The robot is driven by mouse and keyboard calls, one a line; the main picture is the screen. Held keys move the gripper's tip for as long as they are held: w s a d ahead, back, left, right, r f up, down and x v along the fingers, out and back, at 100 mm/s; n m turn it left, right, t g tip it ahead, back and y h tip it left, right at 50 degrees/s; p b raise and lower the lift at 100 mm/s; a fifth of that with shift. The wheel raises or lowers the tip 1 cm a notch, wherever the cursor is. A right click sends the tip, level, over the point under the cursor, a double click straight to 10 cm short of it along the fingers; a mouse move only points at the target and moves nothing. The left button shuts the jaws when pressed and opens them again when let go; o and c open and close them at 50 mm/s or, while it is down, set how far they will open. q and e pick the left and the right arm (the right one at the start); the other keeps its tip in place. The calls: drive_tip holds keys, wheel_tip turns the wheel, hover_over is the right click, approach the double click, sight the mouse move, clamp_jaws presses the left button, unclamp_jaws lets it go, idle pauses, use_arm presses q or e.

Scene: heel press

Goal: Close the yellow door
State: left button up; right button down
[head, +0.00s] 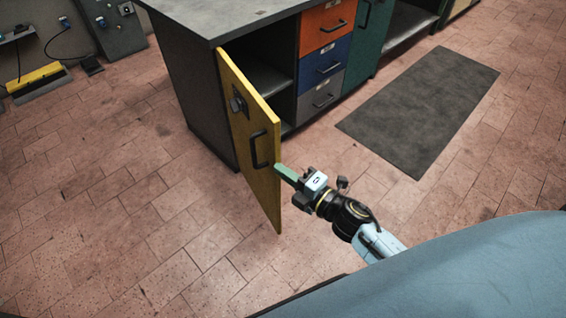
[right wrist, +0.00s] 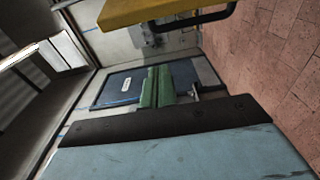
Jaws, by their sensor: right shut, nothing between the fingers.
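The yellow door (head: 250,135) stands wide open at the left end of the workbench cabinet, swung out from its left edge. Its face with a black handle (head: 258,150) and a dark latch plate (head: 238,103) is turned to the left. My right gripper (head: 284,173) has green fingers, shut and empty, close beside the door's free edge; I cannot tell whether they touch. In the right wrist view the shut fingers (right wrist: 157,87) show in the middle, with part of the yellow door (right wrist: 150,10) and its handle at the top. My left gripper is not in view.
The open compartment (head: 262,78) behind the door has a shelf. Orange (head: 327,24), blue (head: 325,65) and grey drawers (head: 321,97) are shut beside it. A dark mat (head: 420,108) lies on the tiled floor at right. The floor left of the door is clear.

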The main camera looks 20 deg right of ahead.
sight(275, 150)
drive_tip(key=w+b, duration=0.1)
drive_tip(key=w, duration=0.6)
drive_tip(key=shift+w+f+b, duration=0.1)
drive_tip(key=shift+w+b, duration=0.1)
drive_tip(key=shift+b, duration=0.2)
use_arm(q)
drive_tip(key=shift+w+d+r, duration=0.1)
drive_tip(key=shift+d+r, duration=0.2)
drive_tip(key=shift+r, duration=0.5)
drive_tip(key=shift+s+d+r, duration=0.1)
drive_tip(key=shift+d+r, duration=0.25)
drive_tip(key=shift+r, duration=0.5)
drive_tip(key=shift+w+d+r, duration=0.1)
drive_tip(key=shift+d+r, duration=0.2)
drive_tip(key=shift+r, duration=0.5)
use_arm(e)
drive_tip(key=shift+d, duration=0.4)
drive_tip(key=shift+w, duration=0.1)
